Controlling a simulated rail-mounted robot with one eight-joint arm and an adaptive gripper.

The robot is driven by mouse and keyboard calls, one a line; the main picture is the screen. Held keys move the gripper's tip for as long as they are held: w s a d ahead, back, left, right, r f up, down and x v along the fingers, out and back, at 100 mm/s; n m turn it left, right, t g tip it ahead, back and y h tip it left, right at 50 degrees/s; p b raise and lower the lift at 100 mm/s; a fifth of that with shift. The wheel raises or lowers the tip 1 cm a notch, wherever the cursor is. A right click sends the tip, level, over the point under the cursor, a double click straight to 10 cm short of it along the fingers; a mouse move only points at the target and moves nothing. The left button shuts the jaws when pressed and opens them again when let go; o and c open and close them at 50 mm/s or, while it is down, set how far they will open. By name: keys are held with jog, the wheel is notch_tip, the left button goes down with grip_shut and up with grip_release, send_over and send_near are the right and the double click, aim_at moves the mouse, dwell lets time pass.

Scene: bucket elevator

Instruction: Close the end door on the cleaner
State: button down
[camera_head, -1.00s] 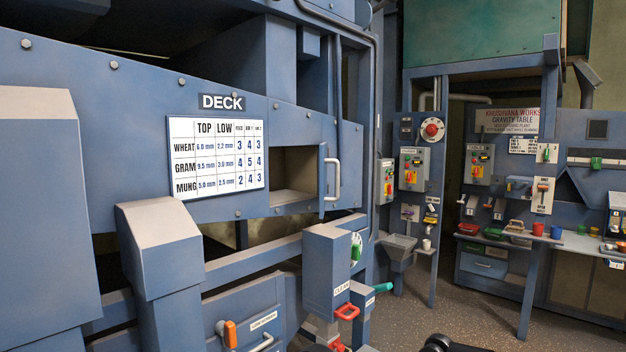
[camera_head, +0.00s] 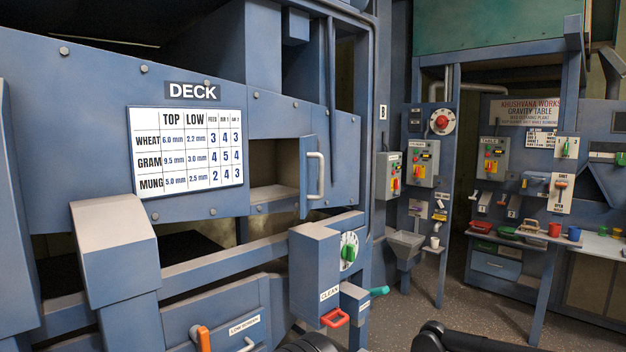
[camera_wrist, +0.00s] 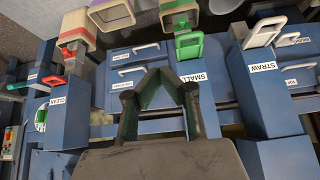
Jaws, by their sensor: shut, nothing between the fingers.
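The end door (camera_head: 313,178) is a blue panel with a pale upright handle. In the head view it stands open at the right edge of a square opening (camera_head: 273,177) in the blue cleaner housing (camera_head: 230,120), right of the DECK chart. The opening is uncovered, showing a bare pale floor inside. My gripper (camera_wrist: 172,72) shows in the wrist view, its fingers closed together with nothing between them, above the cleaner's lower panels. It is apart from the end door, which I cannot make out in the wrist view. In the head view only dark arm parts show at the bottom edge.
A blue box (camera_head: 317,270) labelled CLEAN, with a green knob (camera_head: 348,253) and red handle (camera_head: 335,317), juts out below the door. A sloped blue post (camera_head: 112,240) stands left. Control panels and a bench are at right, with open floor (camera_head: 470,315) before them.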

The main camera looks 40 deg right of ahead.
jog(key=w+d+r+m+t+p, duration=0.1)
jog(key=w+d+r+m, duration=0.1)
jog(key=w+d+r, duration=0.35)
jog(key=w+d+r+m+t+y+p, duration=0.1)
jog(key=w+d+r+m+p, duration=0.1)
jog(key=w+r, duration=0.55)
jog(key=w+d+r+m+t+p, duration=0.1)
jog(key=w+d+r+m, duration=0.15)
jog(key=w+r, duration=0.4)
jog(key=w+d+m+t+p, duration=0.1)
jog(key=d+m+t, duration=0.2)
jog(key=d+m, duration=0.85)
jog(key=s+d+r+t+h, duration=0.15)
jog(key=s+d, duration=0.25)
jog(key=d, duration=0.4)
jog(key=s+d+r+t+h, duration=0.1)
jog(key=s+d+t, duration=0.2)
jog(key=d, duration=0.6)
jog(key=p, duration=0.2)
send_near(306, 205)
jog(key=w+d, duration=0.3)
jog(key=shift+w+a+m+y+p, duration=0.25)
jog(key=shift+w+a+m+p, duration=0.05)
jog(key=shift+w+a, duration=1.15)
jog(key=shift+w, duration=0.05)
